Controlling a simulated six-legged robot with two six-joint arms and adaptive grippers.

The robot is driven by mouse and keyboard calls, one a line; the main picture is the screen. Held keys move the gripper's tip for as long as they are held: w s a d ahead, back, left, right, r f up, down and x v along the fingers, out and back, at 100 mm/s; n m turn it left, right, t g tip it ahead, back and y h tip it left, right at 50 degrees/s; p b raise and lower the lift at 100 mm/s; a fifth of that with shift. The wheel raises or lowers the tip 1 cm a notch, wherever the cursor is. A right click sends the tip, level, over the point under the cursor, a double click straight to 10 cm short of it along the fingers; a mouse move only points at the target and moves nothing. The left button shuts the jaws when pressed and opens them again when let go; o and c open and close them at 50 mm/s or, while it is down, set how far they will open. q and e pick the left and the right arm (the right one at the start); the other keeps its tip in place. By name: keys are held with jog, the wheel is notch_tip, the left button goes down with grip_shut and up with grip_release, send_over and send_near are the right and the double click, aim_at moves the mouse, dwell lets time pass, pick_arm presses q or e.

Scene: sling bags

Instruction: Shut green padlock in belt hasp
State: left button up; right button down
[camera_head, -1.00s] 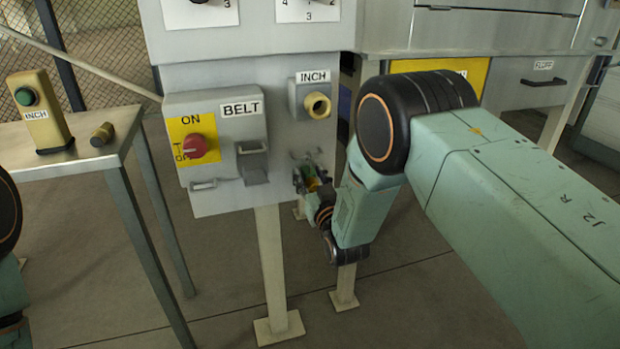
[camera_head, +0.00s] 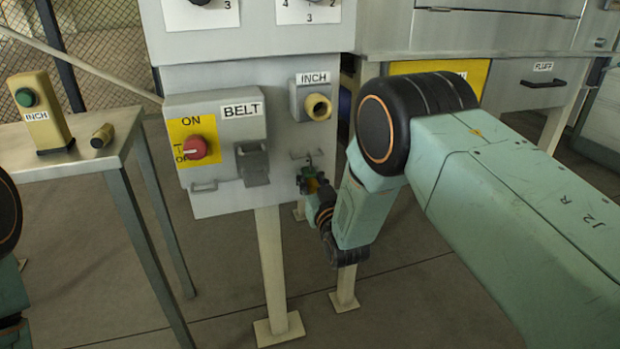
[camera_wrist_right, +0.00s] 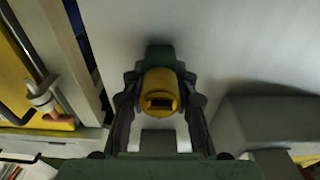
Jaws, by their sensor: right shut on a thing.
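The green padlock (camera_head: 308,172) is small in the head view, below the INCH button on the grey panel. In the right wrist view its green part (camera_wrist_right: 159,54) shows behind a yellow part with a dark slot. My right gripper (camera_head: 314,186) is shut on it, one finger on each side; the gripper (camera_wrist_right: 160,95) also shows in the wrist view. The belt hasp (camera_head: 252,163) is the grey fitting on the BELT box, left of the padlock and apart from it. The padlock's shackle cannot be made out. My left gripper is out of view.
A red switch (camera_head: 195,147) on a yellow plate sits left of the hasp. The INCH button (camera_head: 317,107) sticks out above. A metal table (camera_head: 70,162) stands at left.

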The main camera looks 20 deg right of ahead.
jog(key=shift+r, duration=0.15)
jog(key=shift+r+p, duration=1.05)
jog(key=shift+r, duration=0.1)
jog(key=shift+s, duration=0.15)
jog(key=s+p, duration=0.4)
jog(key=s, duration=0.3)
jog(key=shift+s+d+f, duration=0.15)
jog(key=shift+s+f, duration=0.15)
jog(key=shift+s, duration=0.05)
dwell(0.3)
